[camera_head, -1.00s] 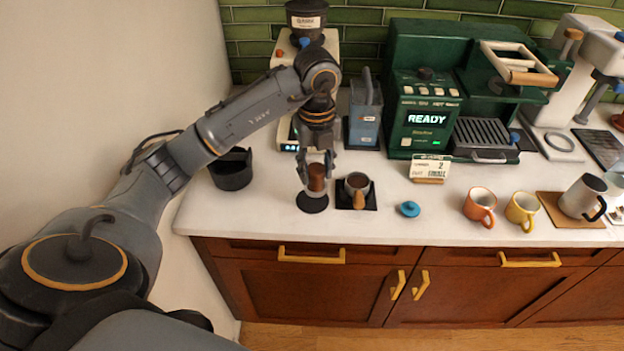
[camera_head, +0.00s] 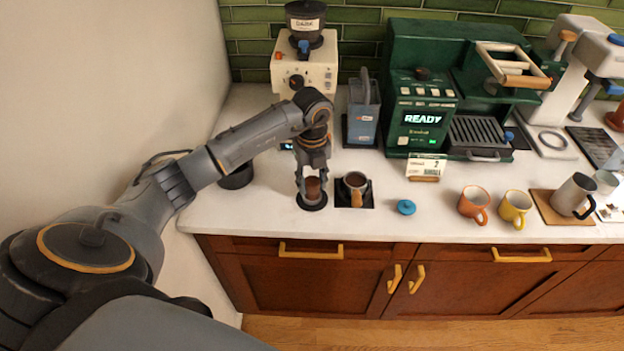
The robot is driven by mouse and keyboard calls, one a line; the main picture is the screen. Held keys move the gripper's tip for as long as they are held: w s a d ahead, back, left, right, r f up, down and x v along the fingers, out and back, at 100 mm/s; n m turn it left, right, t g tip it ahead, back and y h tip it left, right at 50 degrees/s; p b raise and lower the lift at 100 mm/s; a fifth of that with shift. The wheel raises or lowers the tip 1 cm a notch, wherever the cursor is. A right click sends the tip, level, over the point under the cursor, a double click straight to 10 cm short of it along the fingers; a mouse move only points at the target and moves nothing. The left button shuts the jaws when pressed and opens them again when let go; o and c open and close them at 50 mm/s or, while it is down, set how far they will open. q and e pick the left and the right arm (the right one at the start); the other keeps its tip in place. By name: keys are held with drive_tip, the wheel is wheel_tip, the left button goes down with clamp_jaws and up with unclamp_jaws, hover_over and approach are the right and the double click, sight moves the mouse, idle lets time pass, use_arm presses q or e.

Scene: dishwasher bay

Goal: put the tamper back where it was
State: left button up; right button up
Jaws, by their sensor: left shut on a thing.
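The tamper (camera_head: 313,188) has a brown wooden handle and stands upright over a round black mat (camera_head: 312,204) on the white counter. My left gripper (camera_head: 313,184) comes down on it from above and is shut on its handle, one finger on each side. The tamper's base is at the mat; I cannot tell whether it touches. The fingers hide part of the handle. My right gripper is not in view.
Just right of the tamper, a portafilter (camera_head: 356,184) of coffee sits on a black square stand (camera_head: 367,199). A blue lid (camera_head: 406,207), an orange mug (camera_head: 473,203) and a yellow mug (camera_head: 515,208) stand further right. A black bin (camera_head: 237,177) is to the left.

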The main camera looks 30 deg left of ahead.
sight(312, 180)
use_arm(q)
drive_tip(key=o, duration=1.2)
drive_tip(key=shift+f, duration=0.1)
drive_tip(key=shift+c, duration=0.2)
wheel_tip(312, 180, up, 12)
drive_tip(key=b, duration=0.3)
